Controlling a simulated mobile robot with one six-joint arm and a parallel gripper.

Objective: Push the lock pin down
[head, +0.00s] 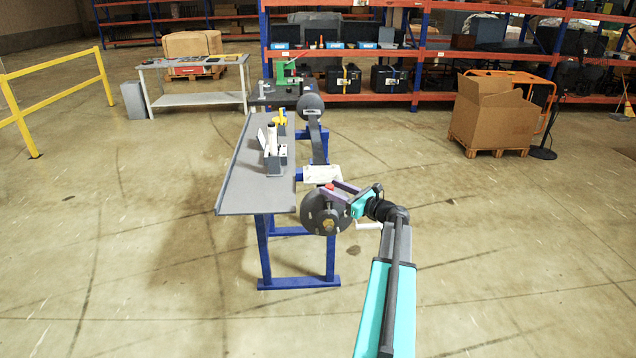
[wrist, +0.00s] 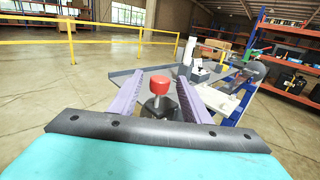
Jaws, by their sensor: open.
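In the wrist view the red knob (wrist: 159,84) stands upright between the two purple fingers. My gripper (head: 335,187) is open, and in the wrist view the gripper (wrist: 160,76) has a finger on each side of the knob, with visible gaps. Part of the stem's lower end is hidden behind the gripper's dark front edge.
The grey bench top (head: 235,165) on blue legs carries a white cylinder (head: 271,138) and a yellow item (head: 281,117). A dark arm-like bar runs to a second round part (head: 310,105). A white crank handle (head: 369,225) sticks out right of the disc.

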